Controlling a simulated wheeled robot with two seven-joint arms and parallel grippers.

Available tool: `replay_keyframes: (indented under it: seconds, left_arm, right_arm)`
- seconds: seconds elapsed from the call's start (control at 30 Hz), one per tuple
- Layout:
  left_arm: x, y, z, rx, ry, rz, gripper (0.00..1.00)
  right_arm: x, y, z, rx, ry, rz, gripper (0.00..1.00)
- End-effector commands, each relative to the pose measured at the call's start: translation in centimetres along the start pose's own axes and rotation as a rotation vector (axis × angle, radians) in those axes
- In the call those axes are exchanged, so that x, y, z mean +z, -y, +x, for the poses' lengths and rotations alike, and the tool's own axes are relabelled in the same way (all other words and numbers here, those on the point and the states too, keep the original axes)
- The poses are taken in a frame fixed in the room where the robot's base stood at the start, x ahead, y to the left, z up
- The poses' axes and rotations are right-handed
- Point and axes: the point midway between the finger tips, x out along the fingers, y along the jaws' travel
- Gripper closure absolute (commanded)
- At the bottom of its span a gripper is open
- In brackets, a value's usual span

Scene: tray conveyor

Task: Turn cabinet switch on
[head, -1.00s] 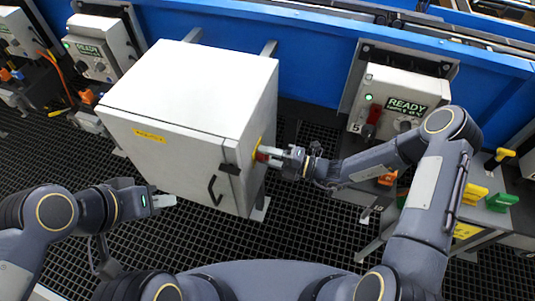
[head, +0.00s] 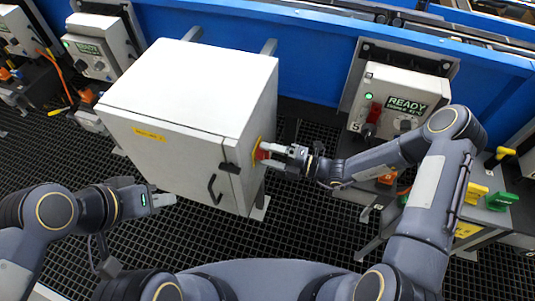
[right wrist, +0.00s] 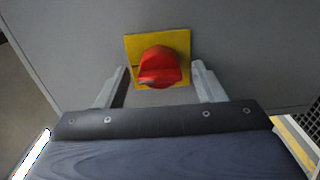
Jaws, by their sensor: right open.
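The white cabinet (head: 185,110) stands in the middle of the head view, its door shut, with a black handle (head: 213,190) on the front. The red rotary switch (right wrist: 159,67) on a yellow plate (right wrist: 180,42) is on the cabinet's right side. It shows small in the head view (head: 259,154). My right gripper (right wrist: 160,83) is open, its two fingers on either side of the red knob with gaps visible. In the head view the right gripper (head: 270,155) is at the cabinet's side. My left gripper (head: 172,200) is empty in front of the cabinet; its finger gap is unclear.
A control box (head: 400,95) with a READY screen and green light is on the blue conveyor frame (head: 320,50) at right. Another READY box (head: 98,45) is at left. Yellow and green handles (head: 500,200) are at far right. Dark grating floor (head: 300,235) is free in front.

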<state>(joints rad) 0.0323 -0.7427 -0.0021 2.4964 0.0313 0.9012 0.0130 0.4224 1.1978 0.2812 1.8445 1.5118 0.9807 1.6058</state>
Motion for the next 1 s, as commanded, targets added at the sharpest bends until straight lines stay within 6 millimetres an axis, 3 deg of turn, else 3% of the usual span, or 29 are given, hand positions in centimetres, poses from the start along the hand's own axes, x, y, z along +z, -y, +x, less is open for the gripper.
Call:
replay_keyframes:
  seconds: [0.2, 0.4, 1.0]
  left_arm:
    - [0.2, 0.2, 0.5, 0.000, 0.000, 0.000, 0.75]
    - [0.3, 0.3, 0.7, 0.000, 0.000, 0.000, 0.75]
    - [0.3, 0.3, 0.7, 0.000, 0.000, 0.000, 0.75]
  right_arm:
    - [0.1, 0.1, -3.9, -0.002, 0.005, -0.001, 0.37]
    - [0.1, 0.1, -6.4, -0.002, 0.003, 0.000, 0.37]
    - [0.0, 0.0, -7.0, -0.001, 0.001, 0.000, 0.37]
